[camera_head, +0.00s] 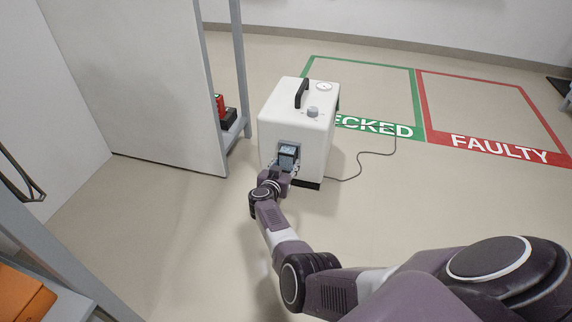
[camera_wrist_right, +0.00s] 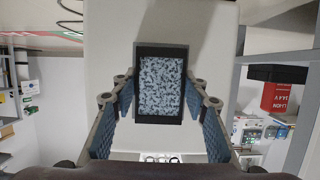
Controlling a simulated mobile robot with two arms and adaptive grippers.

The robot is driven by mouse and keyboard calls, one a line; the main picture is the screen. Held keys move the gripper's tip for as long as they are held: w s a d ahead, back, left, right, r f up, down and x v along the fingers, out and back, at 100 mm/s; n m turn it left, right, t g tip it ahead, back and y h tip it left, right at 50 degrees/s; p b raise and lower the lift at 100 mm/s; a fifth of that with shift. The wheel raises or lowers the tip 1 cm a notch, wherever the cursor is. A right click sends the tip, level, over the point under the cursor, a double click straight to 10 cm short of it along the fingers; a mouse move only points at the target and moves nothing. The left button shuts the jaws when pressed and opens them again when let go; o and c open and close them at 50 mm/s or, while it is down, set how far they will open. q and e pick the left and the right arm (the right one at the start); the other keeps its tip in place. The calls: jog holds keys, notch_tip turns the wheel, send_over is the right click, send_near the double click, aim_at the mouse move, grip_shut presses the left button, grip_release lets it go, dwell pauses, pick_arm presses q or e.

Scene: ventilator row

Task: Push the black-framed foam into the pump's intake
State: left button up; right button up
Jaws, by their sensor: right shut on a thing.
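The pump (camera_head: 290,115) is a white box with a black handle, a knob and a gauge on top, standing on the floor. The black-framed foam (camera_wrist_right: 162,86) is a dark rectangular frame around speckled grey-blue foam. In the head view the foam (camera_head: 288,151) is at the intake (camera_head: 280,140) on the pump's near face. My right gripper (camera_head: 284,166) is shut on the frame's two sides; its fingers (camera_wrist_right: 163,92) also flank it in the wrist view. How deep the frame sits is hidden.
A grey shelf unit (camera_head: 240,65) with a white side panel (camera_head: 150,80) stands left of the pump. Floor outlines marked CHECKED in green (camera_head: 375,126) and FAULTY in red (camera_head: 500,148) lie behind and right. A cable (camera_head: 360,165) trails right. Nearby floor is clear.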

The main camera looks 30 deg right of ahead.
jog(key=o, duration=1.3)
jog(key=shift+o, duration=0.2)
